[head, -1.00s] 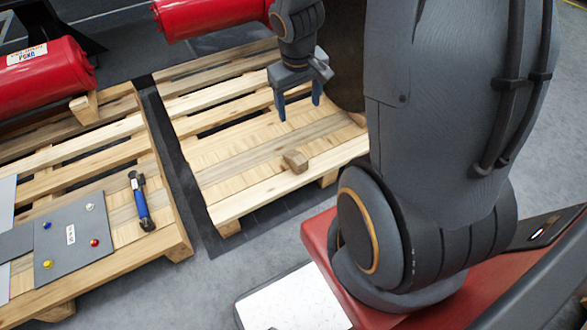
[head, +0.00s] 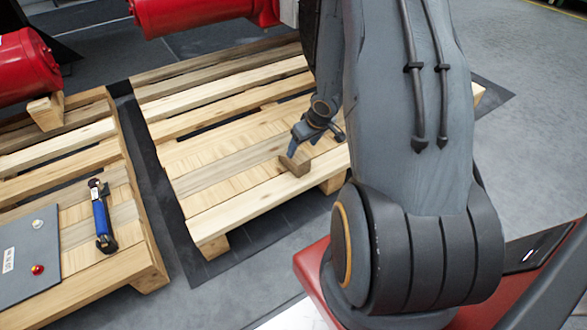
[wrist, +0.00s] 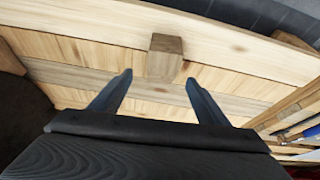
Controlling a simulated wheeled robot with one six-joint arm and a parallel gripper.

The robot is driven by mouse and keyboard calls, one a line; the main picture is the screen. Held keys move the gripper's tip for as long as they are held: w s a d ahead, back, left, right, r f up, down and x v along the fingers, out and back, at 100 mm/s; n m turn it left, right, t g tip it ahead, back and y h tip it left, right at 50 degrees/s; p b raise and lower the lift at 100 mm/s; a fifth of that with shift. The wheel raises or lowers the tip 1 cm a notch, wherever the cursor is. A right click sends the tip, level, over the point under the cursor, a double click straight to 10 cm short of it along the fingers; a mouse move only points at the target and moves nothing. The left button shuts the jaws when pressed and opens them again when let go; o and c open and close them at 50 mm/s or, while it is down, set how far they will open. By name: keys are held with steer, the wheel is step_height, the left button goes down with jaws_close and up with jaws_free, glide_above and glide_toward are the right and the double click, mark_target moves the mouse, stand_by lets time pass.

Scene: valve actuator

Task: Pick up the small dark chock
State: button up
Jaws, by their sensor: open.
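The small dark chock (head: 296,164) is a brown wooden block on the near part of the right-hand pallet (head: 232,216). It also shows in the wrist view (wrist: 164,58), ahead of and between my two blue-grey fingertips. My gripper (head: 302,142) is low over the pallet, close behind the chock in the head view, and partly hidden by my own wrist. In the wrist view my gripper (wrist: 157,82) is open and empty, with one finger to each side of the chock's near end. I cannot tell whether the fingers touch it.
A left pallet (head: 150,262) carries a blue-handled tool (head: 103,217), a grey panel (head: 28,262) with coloured knobs, and a pale wooden wedge (head: 46,111) by a red cylinder (head: 28,66). Another red cylinder (head: 190,14) hangs over the right pallet's back. A dark gap separates the pallets.

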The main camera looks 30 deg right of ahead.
mark_target(297, 154)
steer(key=b+x, duration=0.1)
steer(key=x, duration=0.2)
steer(key=shift+f+b, duration=0.15)
steer(key=shift+b, duration=0.25)
steer(key=b+x, duration=0.4)
steer(key=x, duration=0.1)
steer(key=shift+w+a+f+b, duration=0.2)
steer(key=shift+b, duration=0.15)
steer(key=shift+r, duration=0.1)
steer(key=c, duration=1.3)
